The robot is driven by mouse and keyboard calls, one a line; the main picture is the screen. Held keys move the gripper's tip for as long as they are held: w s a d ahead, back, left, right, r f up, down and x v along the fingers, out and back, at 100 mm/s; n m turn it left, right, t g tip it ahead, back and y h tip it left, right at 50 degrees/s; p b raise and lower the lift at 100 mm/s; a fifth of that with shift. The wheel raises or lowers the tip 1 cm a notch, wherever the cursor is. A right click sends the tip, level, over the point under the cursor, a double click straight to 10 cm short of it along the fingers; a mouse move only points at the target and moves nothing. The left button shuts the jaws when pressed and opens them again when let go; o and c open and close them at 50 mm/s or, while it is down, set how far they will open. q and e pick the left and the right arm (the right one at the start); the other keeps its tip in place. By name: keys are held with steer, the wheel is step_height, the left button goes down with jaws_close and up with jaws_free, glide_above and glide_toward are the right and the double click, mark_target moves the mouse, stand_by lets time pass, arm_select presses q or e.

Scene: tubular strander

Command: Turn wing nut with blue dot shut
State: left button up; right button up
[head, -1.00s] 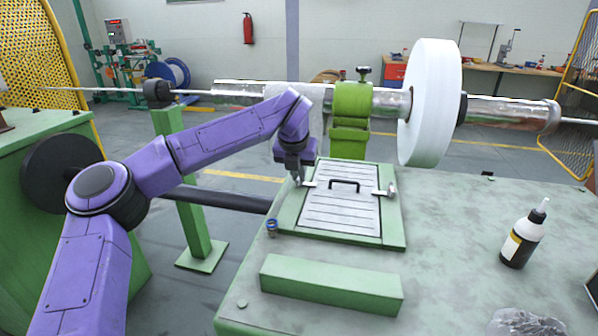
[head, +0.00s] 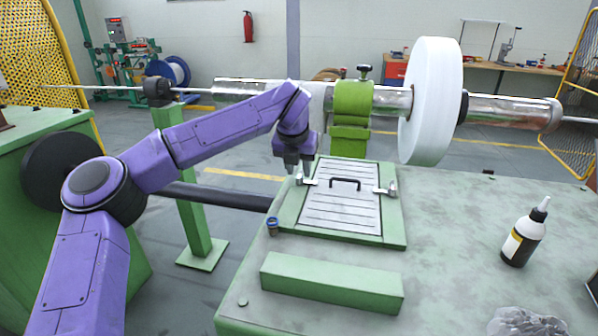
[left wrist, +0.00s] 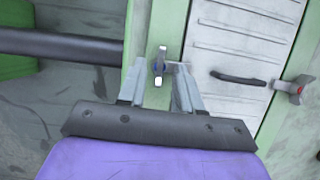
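In the head view the left gripper (head: 300,170) is over the cover's far left corner. My right gripper is not in view.
A black handle (head: 345,183) sits on the cover. The shaft (head: 240,87) runs behind.

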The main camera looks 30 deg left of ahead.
arm_select(q)
steer(key=v, duration=0.9)
steer(key=shift+s+f, duration=0.1)
steer(key=shift+s, duration=0.05)
